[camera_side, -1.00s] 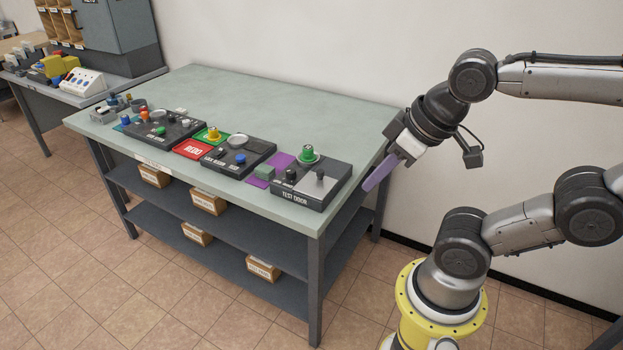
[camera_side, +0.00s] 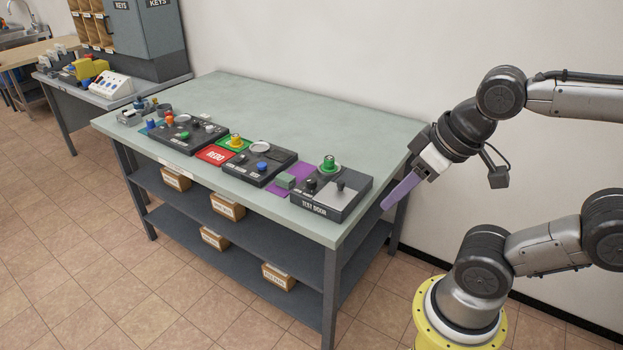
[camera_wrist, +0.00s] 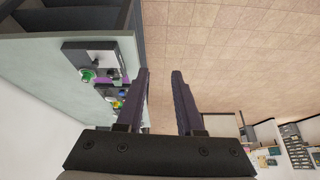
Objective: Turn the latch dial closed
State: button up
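A dark control box labelled TEST DOOR (camera_side: 330,203) sits at the near right end of the table. It carries a green knob (camera_side: 328,164), a smaller black knob (camera_side: 311,186) and a grey plate-like part (camera_side: 341,186). I cannot tell which of these is the latch dial, or how it is turned. My gripper (camera_side: 386,206) hangs just off the table's right end, beside this box and apart from it, fingers pointing down-left. In the wrist view my gripper (camera_wrist: 162,73) has its two purple fingers apart with nothing between them. There the green knob (camera_wrist: 87,76) shows to the left of the fingers.
The table (camera_side: 300,110) has a clear back half. Along its front edge stand a second box with a blue knob (camera_side: 262,166), a red REDO pad (camera_side: 216,154) and a third box (camera_side: 190,133). A side table with a white console (camera_side: 111,84) stands at the far left.

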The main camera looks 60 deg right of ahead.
jog(key=shift+o, duration=0.6)
jog(key=r, duration=0.1)
jog(key=w+r+m, duration=0.2)
jog(key=shift+r, duration=0.3)
jog(key=w+d+r+m, duration=0.1)
jog(key=w+r+m, duration=0.3)
jog(key=w, duration=0.2)
jog(key=m+g, duration=0.5)
jog(key=m, duration=0.4)
send_over(312, 180)
notch_tip(312, 180, down, 16)
notch_tip(312, 180, down, 13)
jog(key=shift+a+f, duration=0.1)
jog(key=shift+a, duration=0.05)
grip_shut()
